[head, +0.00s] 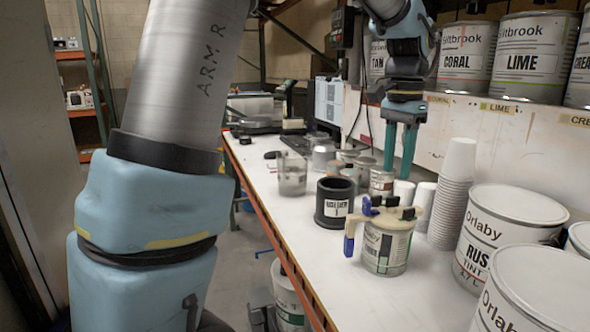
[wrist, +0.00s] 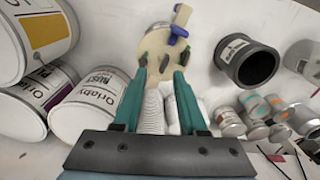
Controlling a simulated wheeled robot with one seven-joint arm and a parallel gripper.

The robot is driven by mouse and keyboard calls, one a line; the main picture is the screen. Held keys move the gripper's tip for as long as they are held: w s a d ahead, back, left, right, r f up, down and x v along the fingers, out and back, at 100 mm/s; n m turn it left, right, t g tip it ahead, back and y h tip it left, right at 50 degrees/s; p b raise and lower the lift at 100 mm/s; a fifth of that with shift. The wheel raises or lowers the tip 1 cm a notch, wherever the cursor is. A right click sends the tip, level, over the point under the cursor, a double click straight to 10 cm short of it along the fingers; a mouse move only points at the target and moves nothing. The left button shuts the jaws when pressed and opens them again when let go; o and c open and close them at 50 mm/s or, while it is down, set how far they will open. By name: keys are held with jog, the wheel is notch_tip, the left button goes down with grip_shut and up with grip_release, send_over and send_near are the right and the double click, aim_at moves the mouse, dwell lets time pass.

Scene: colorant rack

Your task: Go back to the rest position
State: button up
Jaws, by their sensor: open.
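My gripper (head: 399,150) hangs over the white bench in the head view, its two teal fingers pointing down. In the wrist view my gripper (wrist: 161,80) is open, with nothing held between the fingers. A small can with a cream clamp lid (head: 386,245) and blue and black clips stands on the bench, nearer the head camera than the fingers. The cream lid (wrist: 160,50) also shows beyond the fingertips in the wrist view.
A black labelled cup (head: 334,203), a glass beaker (head: 291,174) and several small cans stand on the bench (head: 385,303). Stacked white cups (head: 452,195) and large Orlaby cans (head: 501,237) line the right. Large cans such as LIME (head: 531,57) fill the shelf above.

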jog(key=w+a+f+n, duration=0.1)
jog(key=a+f+n, duration=0.15)
jog(key=a, duration=0.45)
jog(key=w+a+f+n+t, duration=0.1)
jog(key=a+f+n, duration=0.1)
jog(key=a+f, duration=0.35)
jog(key=w+a+f+n, duration=0.1)
jog(key=a+f+n, duration=0.15)
jog(key=a, duration=0.55)
jog(key=s+a+f+n, duration=0.2)
jog(key=s+a, duration=0.1)
jog(key=a, duration=0.2)
jog(key=s+a+f+n, duration=0.3)
jog(key=a, duration=0.3)
jog(key=shift+s+f+t, duration=0.2)
jog(key=shift+f+t, duration=0.1)
